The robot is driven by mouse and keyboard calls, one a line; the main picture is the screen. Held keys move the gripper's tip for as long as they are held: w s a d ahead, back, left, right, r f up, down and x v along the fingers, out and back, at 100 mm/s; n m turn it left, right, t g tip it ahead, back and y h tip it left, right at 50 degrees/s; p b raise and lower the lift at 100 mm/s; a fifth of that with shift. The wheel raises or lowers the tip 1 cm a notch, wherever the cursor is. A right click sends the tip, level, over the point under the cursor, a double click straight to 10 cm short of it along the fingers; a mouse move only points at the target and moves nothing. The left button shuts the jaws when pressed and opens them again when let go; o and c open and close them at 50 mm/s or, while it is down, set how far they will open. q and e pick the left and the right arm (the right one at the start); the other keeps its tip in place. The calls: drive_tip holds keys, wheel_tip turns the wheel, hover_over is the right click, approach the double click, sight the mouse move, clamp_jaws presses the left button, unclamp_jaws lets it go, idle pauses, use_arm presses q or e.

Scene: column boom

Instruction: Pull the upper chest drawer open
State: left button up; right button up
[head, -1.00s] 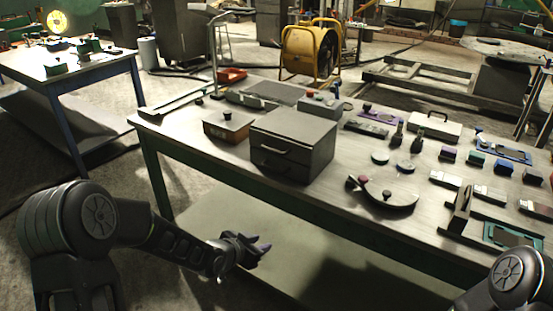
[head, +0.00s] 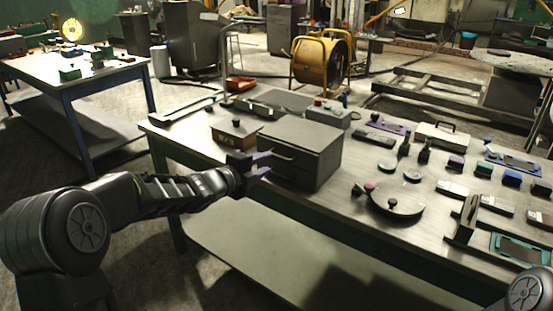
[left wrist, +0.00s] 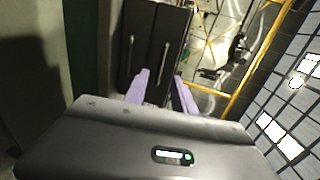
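The dark grey chest (head: 308,137) stands near the front edge of the workbench, its drawer front turned toward my left arm. The upper drawer looks closed; its bar handle (head: 283,154) shows just beyond my fingers. My left gripper (head: 264,164), with purple fingers, is open and empty in front of the chest. In the left wrist view the fingers (left wrist: 162,92) are spread toward the drawer front, with the upper handle (left wrist: 165,57) ahead of the gap and the lower handle (left wrist: 130,52) to the left. The handle appears apart from the fingers. My right gripper is out of view.
A small brown box (head: 236,130) with a dark knob sits left of the chest. A round dark tray (head: 396,200) and several small items lie to its right on the workbench (head: 345,215). A yellow fan (head: 322,62) stands behind. Open floor lies before the bench.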

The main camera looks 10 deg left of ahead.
sight(279, 158)
use_arm(q)
drive_tip(key=p+x, duration=0.1)
drive_tip(key=x, duration=0.5)
drive_tip(key=shift+w+d, duration=0.1)
drive_tip(key=shift+w, duration=0.1)
clamp_jaws()
drive_tip(key=shift+f, duration=0.1)
idle(1.1)
